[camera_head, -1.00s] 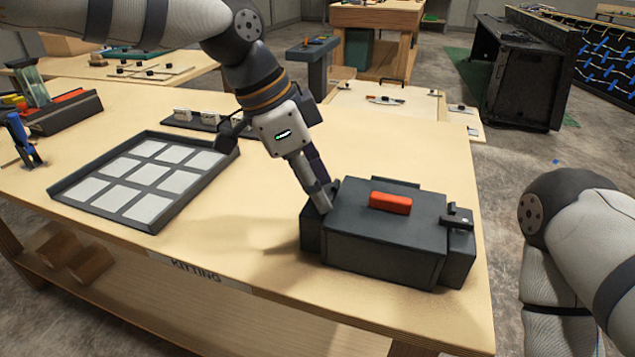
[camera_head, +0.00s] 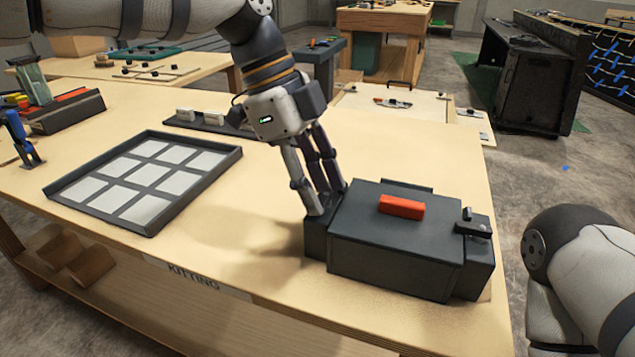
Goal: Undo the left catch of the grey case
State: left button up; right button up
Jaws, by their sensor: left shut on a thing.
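The dark grey case (camera_head: 395,248) sits at the right front of the kitting table, with its lid down and a red handle (camera_head: 401,206) on top. My left gripper (camera_head: 323,203) points down at the case's left end. It is shut on the left catch there, and its fingers hide most of the catch. The right catch (camera_head: 472,225) shows on the case's right end as a small dark bar with an upright knob. My right arm (camera_head: 585,265) is at the right edge, and its gripper is out of view.
A grey tray with white squares (camera_head: 67,203) lies left of the case on the table (camera_head: 225,240). A dark rack with small blocks (camera_head: 205,124) stands behind. A blue clamp (camera_head: 20,140) is at the far left. The tabletop between tray and case is clear.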

dwell(0.3)
pick_arm(q)
jog(key=o, duration=1.2)
jog(key=shift+c, duration=0.2)
jog(key=v, duration=1.2)
jog(key=shift+d, duration=0.1)
